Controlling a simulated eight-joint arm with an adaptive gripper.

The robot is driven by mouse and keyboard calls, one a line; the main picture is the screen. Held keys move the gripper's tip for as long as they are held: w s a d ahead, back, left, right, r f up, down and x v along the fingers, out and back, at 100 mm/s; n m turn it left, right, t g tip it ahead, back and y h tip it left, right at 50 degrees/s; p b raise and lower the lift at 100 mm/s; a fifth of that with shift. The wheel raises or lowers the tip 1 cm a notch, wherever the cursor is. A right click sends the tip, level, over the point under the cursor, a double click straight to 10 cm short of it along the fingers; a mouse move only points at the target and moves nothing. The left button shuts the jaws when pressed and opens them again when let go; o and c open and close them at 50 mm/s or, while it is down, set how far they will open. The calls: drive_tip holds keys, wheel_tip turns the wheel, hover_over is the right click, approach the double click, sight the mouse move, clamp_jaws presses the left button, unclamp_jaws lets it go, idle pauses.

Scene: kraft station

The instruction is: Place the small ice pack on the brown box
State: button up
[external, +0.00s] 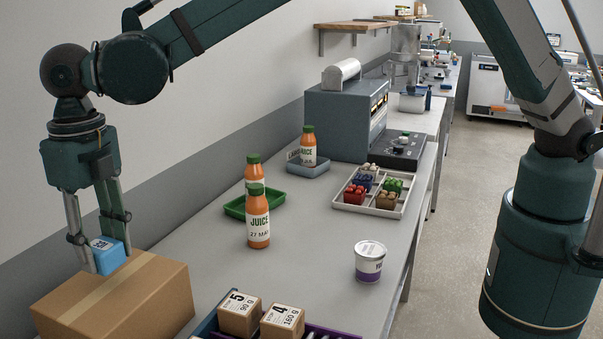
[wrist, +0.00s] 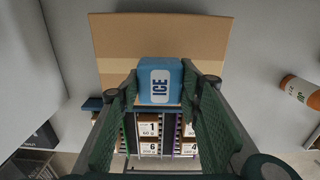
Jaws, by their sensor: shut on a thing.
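The small ice pack (external: 108,254) is a blue block with a white label. My gripper (external: 98,257) is shut on it, with one finger on each side. In the external view the pack is at the back edge of the brown box (external: 150,293), at about the height of its top; I cannot tell whether it touches. In the wrist view the ice pack (wrist: 160,80) sits between my fingertips (wrist: 160,92), its ICE label facing the camera. The box's cardboard top (wrist: 115,45) shows behind and around it, with a tape strip along it in the external view.
A white and purple cup (external: 369,262) stands to the right. A rack of small numbered boxes (external: 240,313) is beside the brown box. The table between bottles and cup is clear.

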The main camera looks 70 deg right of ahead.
sight(106, 265)
drive_tip(key=shift+f, duration=1.85)
drive_tip(key=shift+f, duration=0.2)
drive_tip(key=o, duration=1)
drive_tip(key=shift+c, duration=0.2)
drive_tip(key=shift+r, duration=0.15)
wheel_tip(106, 265, up, 12)
drive_tip(key=shift+r, duration=0.1)
drive_tip(key=shift+d, duration=0.1)
